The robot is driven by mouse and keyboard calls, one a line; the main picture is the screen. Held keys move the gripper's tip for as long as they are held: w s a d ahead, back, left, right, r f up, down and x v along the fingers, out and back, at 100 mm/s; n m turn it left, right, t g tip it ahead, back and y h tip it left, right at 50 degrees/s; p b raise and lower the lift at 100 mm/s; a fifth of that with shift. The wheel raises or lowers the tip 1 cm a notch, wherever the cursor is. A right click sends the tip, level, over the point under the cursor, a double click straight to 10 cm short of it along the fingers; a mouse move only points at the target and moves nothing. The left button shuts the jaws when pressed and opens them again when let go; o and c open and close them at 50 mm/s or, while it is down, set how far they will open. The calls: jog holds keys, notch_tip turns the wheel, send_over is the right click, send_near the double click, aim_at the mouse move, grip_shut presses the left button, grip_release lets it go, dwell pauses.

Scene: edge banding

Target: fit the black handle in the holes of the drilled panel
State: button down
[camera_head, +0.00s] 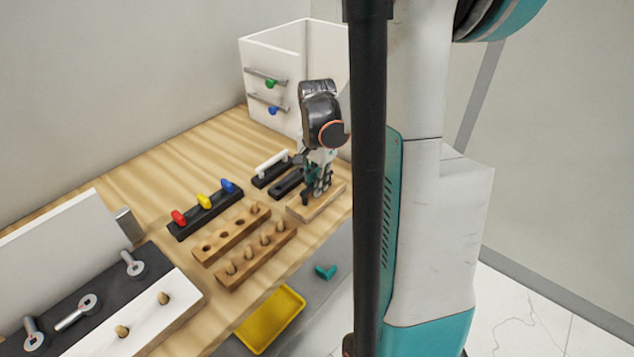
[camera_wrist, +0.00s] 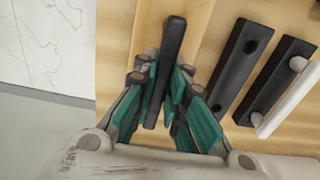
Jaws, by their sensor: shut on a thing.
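The black handle (camera_wrist: 172,50) is a slim bar. In the wrist view it lies lengthwise between the teal fingers of my gripper (camera_wrist: 168,100), which are shut on it. In the head view my gripper (camera_head: 318,192) points down over a light wooden block (camera_head: 302,213), and the handle cannot be made out clearly there. The drilled panel (camera_wrist: 238,70) is a black strip with two round holes, lying to the right of the handle in the wrist view. In the head view the panel (camera_head: 285,185) lies just left of my gripper, which partly covers the area.
A black panel with a white handle (camera_head: 271,162) lies beside the drilled panel. A strip with coloured knobs (camera_head: 205,212) and wooden peg blocks (camera_head: 257,257) are left. A white drawer cabinet (camera_head: 285,45) stands behind. A yellow tray (camera_head: 270,320) is in front.

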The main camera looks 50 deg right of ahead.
jog(key=shift+f, duration=0.35)
dwell(0.3)
jog(key=c, duration=1.6)
grip_release()
jog(key=shift+o, duration=0.2)
jog(key=shift+r, duration=0.15)
jog(key=shift+r+p, duration=1.6)
jog(key=shift+r, duration=0.8)
